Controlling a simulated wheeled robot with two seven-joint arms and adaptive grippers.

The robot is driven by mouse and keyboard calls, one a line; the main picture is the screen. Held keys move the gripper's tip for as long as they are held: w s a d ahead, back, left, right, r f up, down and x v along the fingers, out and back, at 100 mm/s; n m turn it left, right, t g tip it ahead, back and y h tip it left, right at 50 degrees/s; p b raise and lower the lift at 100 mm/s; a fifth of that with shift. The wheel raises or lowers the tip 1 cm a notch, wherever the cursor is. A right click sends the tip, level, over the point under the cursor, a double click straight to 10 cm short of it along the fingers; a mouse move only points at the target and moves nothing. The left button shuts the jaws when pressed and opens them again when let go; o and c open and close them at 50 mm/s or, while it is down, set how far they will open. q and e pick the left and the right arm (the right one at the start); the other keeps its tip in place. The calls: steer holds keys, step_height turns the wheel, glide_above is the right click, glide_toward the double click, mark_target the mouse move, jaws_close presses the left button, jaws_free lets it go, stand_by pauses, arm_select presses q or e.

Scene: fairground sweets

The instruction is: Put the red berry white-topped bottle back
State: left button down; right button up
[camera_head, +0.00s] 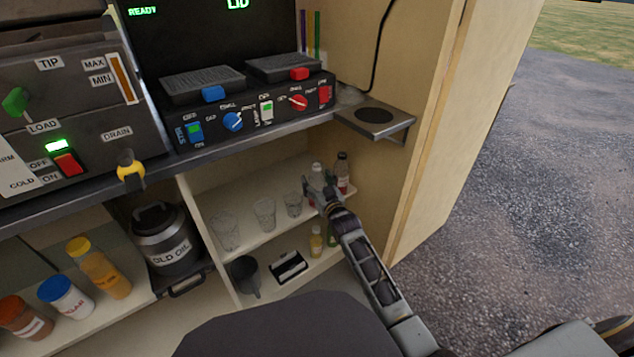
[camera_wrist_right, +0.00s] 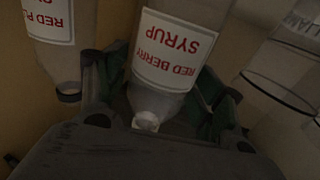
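The red berry syrup bottle (camera_wrist_right: 170,60) has a white cap and a white label with red letters. In the wrist view it lies between the fingers of my right gripper (camera_wrist_right: 165,95), which appear to touch it on both sides near its shoulder. In the head view the white-topped bottle (camera_head: 316,170) is on or just over the upper shelf (camera_head: 262,238) at its right end, with my right gripper (camera_head: 323,192) in front, hiding its lower part. I cannot tell whether its base touches the shelf. My left gripper is not in view.
A dark-capped bottle (camera_head: 343,172), labelled "RED PL…" in the wrist view (camera_wrist_right: 48,20), stands close beside it. Several clear glasses (camera_head: 265,214) stand to the left. The cabinet side wall (camera_head: 385,190) is close on the right; the counter (camera_head: 250,135) overhangs above.

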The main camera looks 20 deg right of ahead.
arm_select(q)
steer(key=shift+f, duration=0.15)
arm_select(e)
steer(key=shift+r, duration=0.1)
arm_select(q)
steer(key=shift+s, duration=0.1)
arm_select(e)
steer(key=shift+s, duration=0.15)
steer(key=shift+s, duration=0.15)
steer(key=shift+s+d+p, duration=0.2)
steer(key=shift+s+p, duration=0.75)
steer(key=shift+s, duration=1)
steer(key=p, duration=0.3)
glide_toward(320, 186)
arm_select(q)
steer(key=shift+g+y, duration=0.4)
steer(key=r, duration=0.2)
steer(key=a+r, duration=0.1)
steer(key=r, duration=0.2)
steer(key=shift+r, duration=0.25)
arm_select(e)
steer(key=shift+w+r, duration=0.15)
steer(key=shift+w, duration=0.25)
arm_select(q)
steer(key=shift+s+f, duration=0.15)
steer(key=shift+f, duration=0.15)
